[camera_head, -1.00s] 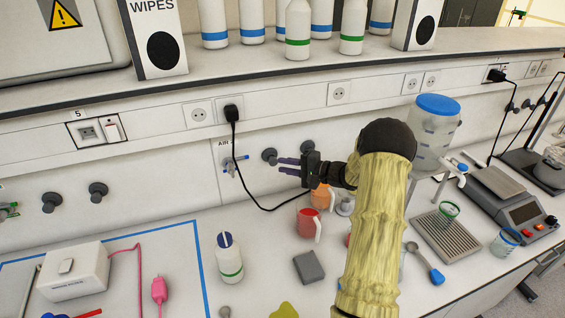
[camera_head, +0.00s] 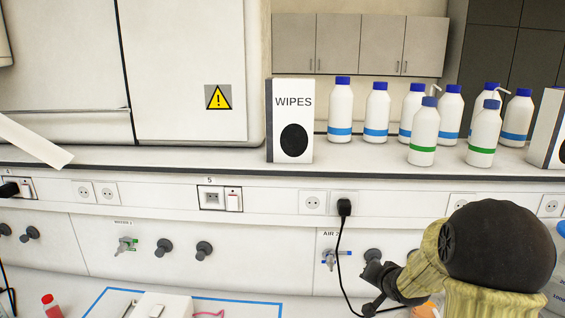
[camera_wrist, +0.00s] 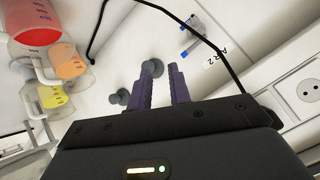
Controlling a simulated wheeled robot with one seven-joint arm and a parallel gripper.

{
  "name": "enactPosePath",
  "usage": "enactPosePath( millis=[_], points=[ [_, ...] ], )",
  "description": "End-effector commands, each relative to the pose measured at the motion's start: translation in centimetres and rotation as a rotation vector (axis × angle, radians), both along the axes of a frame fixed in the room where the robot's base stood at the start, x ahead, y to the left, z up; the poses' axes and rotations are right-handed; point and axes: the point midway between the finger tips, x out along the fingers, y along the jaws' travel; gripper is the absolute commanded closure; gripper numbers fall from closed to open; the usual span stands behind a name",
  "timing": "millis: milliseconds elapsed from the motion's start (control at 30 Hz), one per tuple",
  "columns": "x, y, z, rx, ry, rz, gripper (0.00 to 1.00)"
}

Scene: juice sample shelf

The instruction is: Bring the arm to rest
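My gripper (camera_wrist: 162,68) shows in the wrist view with its two purple fingers apart and nothing between them. The fingers point toward the wall panel, near dark knobs and a blue-handled tap. In the head view my arm, in a yellowish sleeve with a dark rounded joint, is raised and bent at the lower right. My gripper's fingers cannot be made out clearly there.
A red beaker (camera_wrist: 36,29) and an orange beaker (camera_wrist: 68,64) are left of my gripper in the wrist view. A black cable hangs from a plug (camera_head: 344,208). Several bottles and a wipes box (camera_head: 290,118) stand on the shelf (camera_head: 230,176).

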Motion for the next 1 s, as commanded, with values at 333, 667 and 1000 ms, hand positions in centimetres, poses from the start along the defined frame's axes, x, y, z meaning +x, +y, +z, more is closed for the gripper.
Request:
enactPosePath(
  millis=[333, 667, 1000],
  points=[
    [-14.6, 5.3, -1.3, -0.306, 0.4, 0.208, 0.81],
    [-24.7, 9.1, -2.3, -0.339, 0.63, 0.456, 0.81],
    [-24.6, 9.0, -2.3, -0.34, 0.631, 0.457, 0.81]
  ],
)
